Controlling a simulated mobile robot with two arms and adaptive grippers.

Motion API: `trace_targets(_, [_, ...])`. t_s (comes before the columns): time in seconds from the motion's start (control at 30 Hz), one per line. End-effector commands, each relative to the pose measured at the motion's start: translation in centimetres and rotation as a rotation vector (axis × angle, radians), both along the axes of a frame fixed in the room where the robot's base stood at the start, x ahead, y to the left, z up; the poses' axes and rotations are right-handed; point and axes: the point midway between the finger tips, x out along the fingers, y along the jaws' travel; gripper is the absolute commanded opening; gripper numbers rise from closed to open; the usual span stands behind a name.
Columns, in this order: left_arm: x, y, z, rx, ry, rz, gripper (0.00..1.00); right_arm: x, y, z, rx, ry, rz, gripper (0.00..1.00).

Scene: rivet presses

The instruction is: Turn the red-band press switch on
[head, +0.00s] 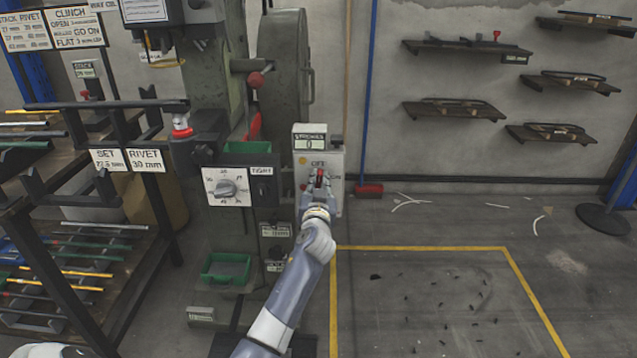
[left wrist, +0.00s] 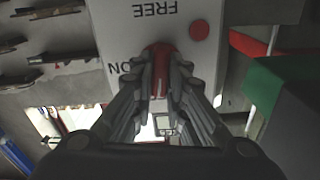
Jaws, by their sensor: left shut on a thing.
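The switch box (head: 337,198) is a pale grey panel on the right side of the green-grey press (head: 218,90). A small red switch lever (head: 319,174) stands on its face, below a label and a small counter display. A red band (head: 182,132) shows on the press's tool at the left. My left gripper (head: 319,182) is at the box face, shut on the red switch lever. In the left wrist view the red lever (left wrist: 158,62) is between the fingers, beside upside-down lettering "ON" and "FREE". The fingers partly hide the lever. My right gripper is not in view.
A dial panel (head: 225,188) sits left of the switch box. A green bin (head: 226,268) is lower on the press. A rack with rods (head: 70,245) stands at left. Wall shelves (head: 455,110) hang at right. The yellow-marked floor (head: 430,300) has only small scraps.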

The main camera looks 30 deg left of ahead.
Motion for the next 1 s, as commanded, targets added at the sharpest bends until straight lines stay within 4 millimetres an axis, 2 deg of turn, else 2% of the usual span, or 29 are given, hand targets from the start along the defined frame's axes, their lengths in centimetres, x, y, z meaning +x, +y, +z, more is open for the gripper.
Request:
trace_targets(0.57, [0.1,-0.2,-0.1,0.456,0.281,-0.001,0.0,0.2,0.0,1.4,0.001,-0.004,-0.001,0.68])
trace_targets(0.63, [0.1,-0.2,-0.1,0.513,0.316,-0.001,0.0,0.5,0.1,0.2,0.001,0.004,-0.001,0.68])
trace_targets(1.0, [0.2,-0.3,-0.2,0.812,0.5,-0.002,0.0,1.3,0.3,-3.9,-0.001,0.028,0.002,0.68])
